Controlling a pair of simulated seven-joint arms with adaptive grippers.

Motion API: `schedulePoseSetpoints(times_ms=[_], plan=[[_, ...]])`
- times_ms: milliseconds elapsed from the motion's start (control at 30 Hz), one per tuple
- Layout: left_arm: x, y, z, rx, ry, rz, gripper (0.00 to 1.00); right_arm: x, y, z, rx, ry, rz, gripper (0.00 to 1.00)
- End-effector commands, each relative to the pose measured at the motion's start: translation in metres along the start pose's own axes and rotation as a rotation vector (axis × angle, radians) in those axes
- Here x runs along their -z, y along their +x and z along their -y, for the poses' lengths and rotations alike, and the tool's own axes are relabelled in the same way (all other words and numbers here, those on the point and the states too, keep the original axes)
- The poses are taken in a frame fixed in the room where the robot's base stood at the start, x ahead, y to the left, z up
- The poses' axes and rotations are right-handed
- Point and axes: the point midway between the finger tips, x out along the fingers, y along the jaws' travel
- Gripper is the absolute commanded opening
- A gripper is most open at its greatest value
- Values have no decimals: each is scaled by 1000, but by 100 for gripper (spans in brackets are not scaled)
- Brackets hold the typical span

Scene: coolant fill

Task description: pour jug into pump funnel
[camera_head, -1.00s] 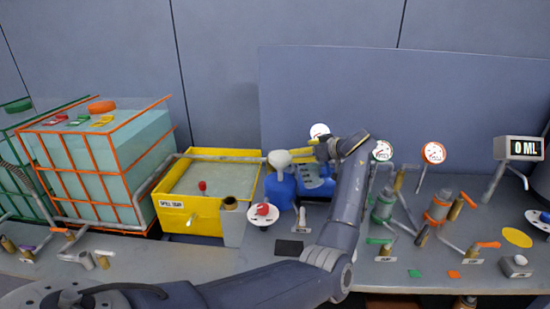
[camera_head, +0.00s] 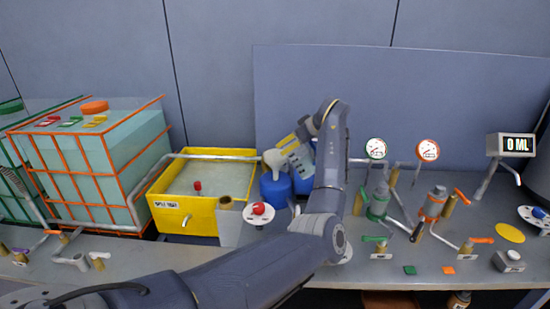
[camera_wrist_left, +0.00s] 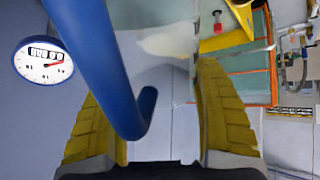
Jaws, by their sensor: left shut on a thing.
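My left gripper (camera_head: 294,146) is raised at the blue containers near the back panel. In the left wrist view its yellow fingers (camera_wrist_left: 160,110) are on either side of a blue handle (camera_wrist_left: 125,95), which I take to be the jug's. In the head view blue bodies (camera_head: 276,190) show below and behind the gripper, one under a pale grey top (camera_head: 273,160). My arm hides part of them, so the jug's outline and tilt are unclear. A green pump (camera_head: 377,206) and an orange pump (camera_head: 435,203) stand to the right. My right gripper is not in view.
A yellow spill sump (camera_head: 180,215) stands left of the blue containers, beside an orange-framed tank (camera_head: 97,160). Gauges (camera_head: 427,150) and pipes stand at the right. A display (camera_head: 517,145) reads 0 ML. My arm crosses above the bench's front.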

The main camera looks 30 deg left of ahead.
Motion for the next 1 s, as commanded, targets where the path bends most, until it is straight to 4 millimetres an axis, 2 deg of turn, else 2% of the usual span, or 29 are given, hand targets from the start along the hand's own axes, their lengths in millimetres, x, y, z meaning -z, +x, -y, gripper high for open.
schedulePoseSetpoints(times_ms=[1000], plan=[[5,-1,-2,-5,-14,92,20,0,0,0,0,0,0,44]])
